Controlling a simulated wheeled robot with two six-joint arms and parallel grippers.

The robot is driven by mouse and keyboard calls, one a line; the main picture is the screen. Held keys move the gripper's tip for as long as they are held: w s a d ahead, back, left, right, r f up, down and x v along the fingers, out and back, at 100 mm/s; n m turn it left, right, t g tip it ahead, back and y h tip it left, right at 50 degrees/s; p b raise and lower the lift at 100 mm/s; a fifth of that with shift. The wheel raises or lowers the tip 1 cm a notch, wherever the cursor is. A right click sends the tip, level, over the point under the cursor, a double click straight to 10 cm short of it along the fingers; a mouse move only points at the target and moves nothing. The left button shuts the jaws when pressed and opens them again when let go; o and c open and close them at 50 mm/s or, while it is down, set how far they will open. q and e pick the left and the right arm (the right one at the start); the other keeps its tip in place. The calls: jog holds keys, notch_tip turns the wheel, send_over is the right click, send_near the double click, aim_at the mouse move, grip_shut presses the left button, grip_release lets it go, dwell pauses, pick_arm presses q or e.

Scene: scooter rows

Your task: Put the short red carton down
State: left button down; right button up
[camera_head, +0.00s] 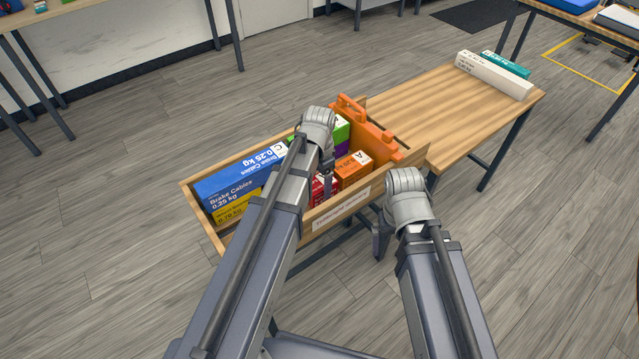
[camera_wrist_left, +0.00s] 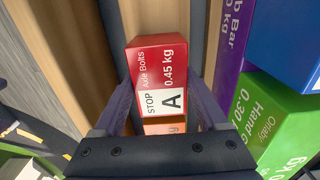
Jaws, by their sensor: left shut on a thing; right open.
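The short red carton (camera_wrist_left: 158,65) is labelled Axle Bolts 0.45 kg, with a white STOP A patch. My left gripper (camera_wrist_left: 165,100) is shut on it, one finger along each side. In the head view the red carton (camera_head: 322,190) shows partly behind my left gripper (camera_head: 326,172), at the near side of the wooden box (camera_head: 345,207). I cannot tell whether its underside touches the box floor. My right gripper (camera_head: 381,238) is open and empty, just outside the near right corner of the box.
The wooden box also holds a blue Brake Cables carton (camera_head: 232,183), a yellow carton (camera_head: 232,210), an orange carton (camera_head: 354,168) and a green carton (camera_head: 342,133). An orange divider (camera_head: 375,135) stands to their right. The table (camera_head: 440,110) beyond is mostly bare, with a long white carton (camera_head: 493,75).

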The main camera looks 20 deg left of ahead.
aim_at(319, 182)
pick_arm(q)
grip_release()
notch_tip(319, 182, up, 12)
jog(key=p, duration=1.2)
jog(key=shift+r, duration=0.1)
